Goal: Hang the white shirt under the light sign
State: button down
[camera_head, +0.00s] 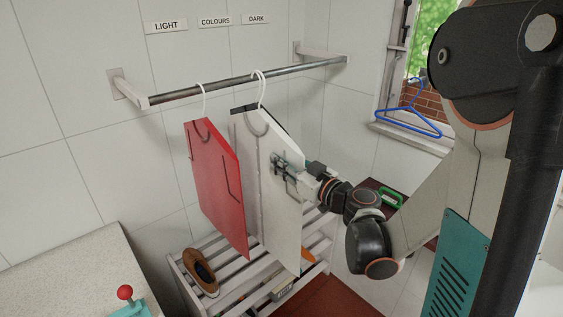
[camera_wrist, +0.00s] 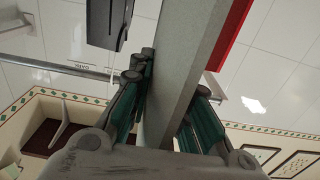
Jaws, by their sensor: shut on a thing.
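The white shirt (camera_head: 278,205) is a flat, stiff panel near the rail, and its white hanger hook appears at the rail. I cannot tell whether the hook rests on the rail. My gripper (camera_head: 287,172) is shut on this shirt from the right; the wrist view shows its fingers (camera_wrist: 172,84) on both sides of the pale slab of the shirt (camera_wrist: 188,60). The light sign (camera_head: 166,26) is on the wall at upper left. A red shirt (camera_head: 212,180) hangs left of the white one. A dark shirt (camera_head: 283,121) shows partly behind the white one.
The metal rail (camera_head: 225,82) runs below the colours sign (camera_head: 215,20) and dark sign (camera_head: 256,19). Its left end is bare. A slatted rack (camera_head: 235,283) holding a brown shoe (camera_head: 200,272) stands below. A blue hanger (camera_head: 408,113) hangs by the window.

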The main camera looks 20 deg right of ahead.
aim_at(251, 154)
jog(key=shift+p+x, duration=1.2)
jog(key=shift+x, duration=6.45)
notch_tip(251, 154, down, 4)
jog(key=b, duration=0.4)
jog(key=c, duration=1.4)
grip_release()
jog(key=shift+s, duration=0.2)
